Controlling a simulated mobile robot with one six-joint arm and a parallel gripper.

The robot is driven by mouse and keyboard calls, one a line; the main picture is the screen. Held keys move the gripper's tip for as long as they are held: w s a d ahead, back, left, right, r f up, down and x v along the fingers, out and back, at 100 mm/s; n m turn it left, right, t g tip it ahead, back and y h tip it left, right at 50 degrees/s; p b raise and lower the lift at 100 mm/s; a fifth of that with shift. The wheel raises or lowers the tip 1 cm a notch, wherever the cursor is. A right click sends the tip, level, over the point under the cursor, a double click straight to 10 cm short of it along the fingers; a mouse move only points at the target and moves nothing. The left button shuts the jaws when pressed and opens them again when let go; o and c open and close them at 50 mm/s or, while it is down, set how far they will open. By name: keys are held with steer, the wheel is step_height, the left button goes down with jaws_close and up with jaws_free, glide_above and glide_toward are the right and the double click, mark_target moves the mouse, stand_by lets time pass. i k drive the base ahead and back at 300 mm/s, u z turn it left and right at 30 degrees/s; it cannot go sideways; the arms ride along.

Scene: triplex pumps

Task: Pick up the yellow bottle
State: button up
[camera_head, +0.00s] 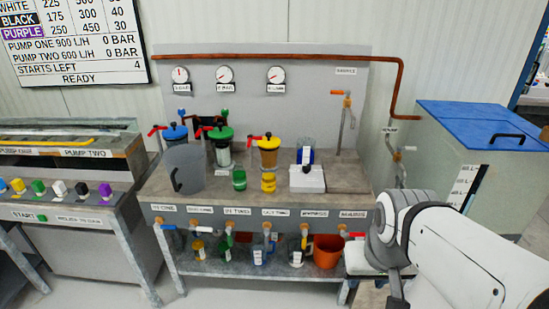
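A small yellow container (268,182), which may be the bottle, stands on the bench under a yellow vessel (267,150) with a dark top. Another small bottle with yellow on it (198,250) is on the lower shelf at the left. I cannot tell which of the two is the yellow bottle. My gripper (397,300) is at the bottom right, at the end of my white arm, partly cut by the frame edge. It is well to the right of both yellow things and touches neither. Its fingers are too unclear to tell open or shut.
The bench (225,205) also holds a grey jug (185,170), a green container (239,179) and a white scale-like box (307,180). Taps line its front edge. Below are several bottles and an orange bucket (327,252). A blue-lidded tank (485,150) stands right.

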mark_target(269, 174)
steer(key=z, duration=2.35)
steer(key=k, duration=1.5)
steer(key=u, duration=2.25)
steer(key=i, duration=0.95)
steer(key=z, duration=0.05)
